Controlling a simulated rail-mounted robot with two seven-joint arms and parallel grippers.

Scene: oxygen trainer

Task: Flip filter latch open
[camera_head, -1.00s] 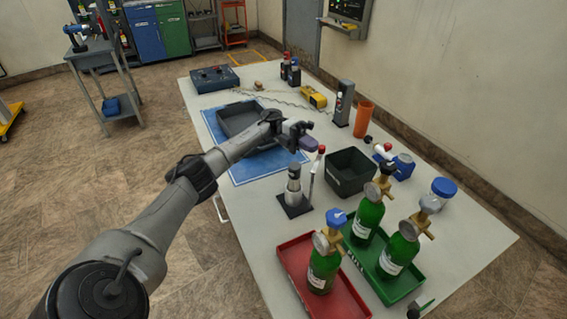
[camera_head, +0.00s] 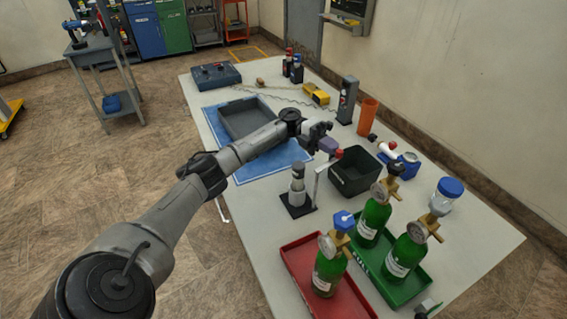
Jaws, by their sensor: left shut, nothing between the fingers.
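The filter unit (camera_head: 297,190) is a white and grey cylinder on a black base near the table's left edge, in the head view. Beside it stands a thin pale post, and its latch lever ends in a red knob (camera_head: 339,153). The lever slants up to the right from the post's top. My left gripper (camera_head: 329,146) is shut and empty, with its purplish fingertips right by the red knob. I cannot tell whether they touch it. The gripper hides part of the area behind the knob.
A black bin (camera_head: 352,184) stands just right of the latch. Green bottles with gauges stand in a red tray (camera_head: 296,262) and a green tray (camera_head: 416,284) in front. A grey tray (camera_head: 232,122) lies on a blue mat (camera_head: 264,172) behind my arm. An orange cup (camera_head: 367,117) stands at the back right.

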